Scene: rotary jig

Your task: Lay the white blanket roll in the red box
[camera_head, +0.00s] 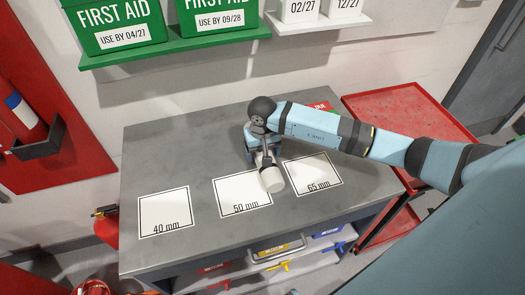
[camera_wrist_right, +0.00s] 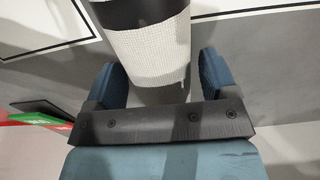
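The white blanket roll (camera_head: 272,182) has a dark band and is at the 50 mm and 65 mm mats on the grey bench. It also shows at the top of the right wrist view (camera_wrist_right: 155,50). My right gripper (camera_head: 260,148) is at its far end, with the blue fingers (camera_wrist_right: 162,82) apart on either side and a small gap showing by the right one. On the shelf below the bench front is a partly hidden red box (camera_head: 213,268). A red labelled piece (camera_head: 320,106) shows behind my right arm. My left gripper is not in view.
Paper mats marked 40 mm (camera_head: 165,211), 50 mm (camera_head: 235,194) and 65 mm (camera_head: 318,172) lie on the bench (camera_head: 150,150). A red tray cart (camera_head: 415,105) stands to the right. Green first aid boxes (camera_head: 120,25) are on a shelf above. The bench's left side is clear.

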